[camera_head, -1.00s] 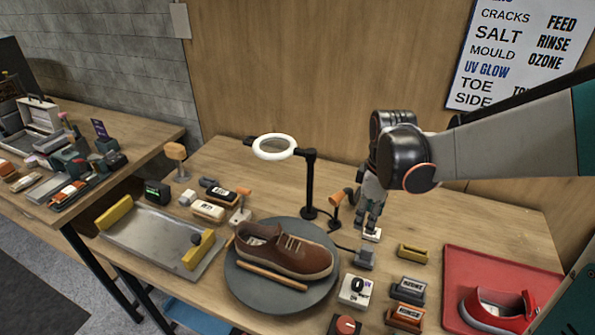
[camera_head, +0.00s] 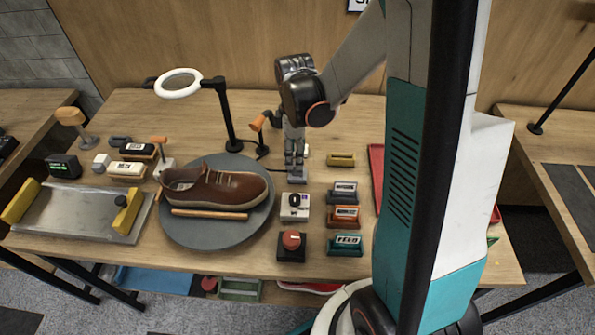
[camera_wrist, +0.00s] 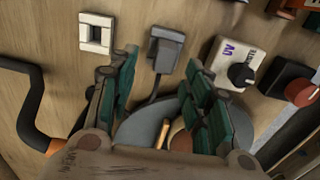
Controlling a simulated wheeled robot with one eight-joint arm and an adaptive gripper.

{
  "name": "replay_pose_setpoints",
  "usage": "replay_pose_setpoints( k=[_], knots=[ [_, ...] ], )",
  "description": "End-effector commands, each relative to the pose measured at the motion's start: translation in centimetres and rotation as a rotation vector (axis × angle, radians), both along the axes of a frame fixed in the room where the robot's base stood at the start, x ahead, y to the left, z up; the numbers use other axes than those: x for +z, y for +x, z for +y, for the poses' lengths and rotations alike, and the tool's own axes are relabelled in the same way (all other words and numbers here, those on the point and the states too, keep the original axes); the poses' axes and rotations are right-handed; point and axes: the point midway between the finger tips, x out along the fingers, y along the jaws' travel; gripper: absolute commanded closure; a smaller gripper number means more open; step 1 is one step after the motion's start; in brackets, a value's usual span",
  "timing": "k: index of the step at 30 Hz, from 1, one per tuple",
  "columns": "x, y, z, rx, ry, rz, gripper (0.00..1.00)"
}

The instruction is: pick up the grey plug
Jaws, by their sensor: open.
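The grey plug (camera_wrist: 167,45) lies on the wooden table with its dark cord running back toward the lamp side. In the wrist view it sits just beyond and between the fingertips of my gripper (camera_wrist: 162,62), which is open and empty. In the head view my gripper (camera_head: 295,160) points down right above the grey plug (camera_head: 297,177) and partly covers it. I cannot tell from there whether they touch. A white wall-type socket (camera_wrist: 96,34) lies left of the plug in the wrist view.
A white UV switch box (camera_head: 294,206) and a red-knob box (camera_head: 291,245) stand just in front of the plug. A brown shoe rests on the round grey turntable (camera_head: 215,236) at left. A ring lamp (camera_head: 230,125) stands behind. Labelled blocks (camera_head: 345,214) are at right.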

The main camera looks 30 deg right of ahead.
Motion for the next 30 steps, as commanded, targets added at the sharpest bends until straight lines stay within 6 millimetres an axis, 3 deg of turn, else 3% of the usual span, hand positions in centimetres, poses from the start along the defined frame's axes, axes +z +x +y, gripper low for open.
replay_pose_setpoints(
  k=[10,18,20,24,30],
  knots=[
    [-4.6,-0.7,-0.3,0.000,0.000,0.000,0.55],
    [-4.9,-0.8,-0.3,0.000,0.000,0.000,0.55],
    [-4.9,-0.8,-0.3,0.000,0.000,0.000,0.66],
    [-4.8,-0.8,-0.3,0.000,0.000,0.000,0.98],
    [-4.8,-0.8,-0.3,0.000,0.000,0.000,1.00]
  ],
)
